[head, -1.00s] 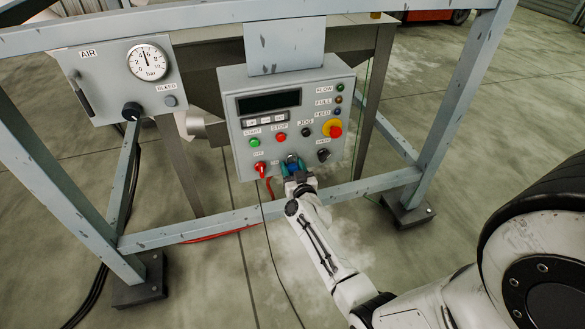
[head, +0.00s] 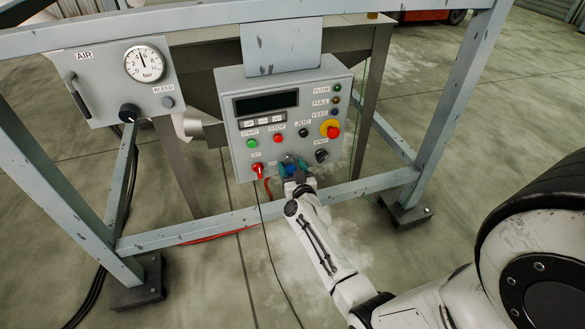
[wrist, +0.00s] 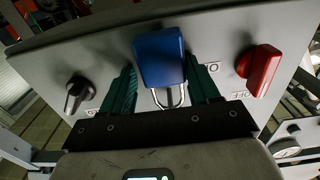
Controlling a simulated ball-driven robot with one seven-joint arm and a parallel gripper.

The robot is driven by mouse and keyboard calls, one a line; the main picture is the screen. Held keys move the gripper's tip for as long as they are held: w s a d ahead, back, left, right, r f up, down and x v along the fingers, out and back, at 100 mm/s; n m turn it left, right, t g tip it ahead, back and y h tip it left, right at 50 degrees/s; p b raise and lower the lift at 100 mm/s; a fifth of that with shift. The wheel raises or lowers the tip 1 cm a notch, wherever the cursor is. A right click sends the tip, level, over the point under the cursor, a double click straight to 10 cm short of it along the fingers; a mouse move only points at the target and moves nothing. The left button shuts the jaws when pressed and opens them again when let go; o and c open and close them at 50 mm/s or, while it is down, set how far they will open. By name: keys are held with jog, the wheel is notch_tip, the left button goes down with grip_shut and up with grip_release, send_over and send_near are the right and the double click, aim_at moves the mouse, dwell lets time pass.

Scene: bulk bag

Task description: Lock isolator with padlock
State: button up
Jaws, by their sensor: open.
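The blue padlock (wrist: 160,57) is at the lower front of the grey control panel, its silver shackle showing in the wrist view. It is small and partly covered by my gripper in the head view (head: 290,169). My gripper (wrist: 163,90) is open, with one green finger on each side of the padlock and visible gaps between. The red isolator handle (wrist: 261,70) sits beside it, with OFF and O labels near; it also shows in the head view (head: 258,170), left of my gripper. I cannot tell what the shackle hangs on.
A black knob (wrist: 78,93) is on the padlock's other side. Above, the panel (head: 238,150) has buttons and a yellow-ringed red stop button (head: 331,130). A grey frame rail (head: 230,219) runs below. An air panel with a gauge (head: 146,64) stands left.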

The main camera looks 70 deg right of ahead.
jog(key=shift+w+a+r, duration=0.1)
jog(key=shift+w+a, duration=0.25)
jog(key=shift+w, duration=0.15)
jog(key=shift+s+a, duration=0.15)
jog(key=shift+a, duration=0.1)
jog(key=s+d+p+v, duration=0.1)
jog(key=p+v, duration=0.2)
jog(key=v, duration=0.7)
jog(key=shift+a, duration=0.2)
jog(key=shift+s, duration=0.15)
jog(key=w+a+n+y, duration=0.2)
jog(key=a+n+y, duration=0.15)
jog(key=a, duration=0.35)
jog(key=w+a+f+n+y, duration=0.1)
jog(key=w+a+n+y, duration=0.1)
jog(key=a+y, duration=0.4)
jog(key=w+a+n+y, duration=0.2)
jog(key=a+n+y, duration=0.15)
jog(key=a, duration=0.55)
jog(key=s+a+r+g, duration=0.2)
jog(key=s+g, duration=0.3)
jog(key=s, duration=0.3)
jog(key=s+a+r+g, duration=0.2)
jog(key=s+a+g, duration=0.2)
jog(key=s, duration=0.5)
jog(key=shift+s+a+n+g+y, duration=0.2)
jog(key=shift+a+n+g+y, duration=0.15)
jog(key=shift+g, duration=0.45)
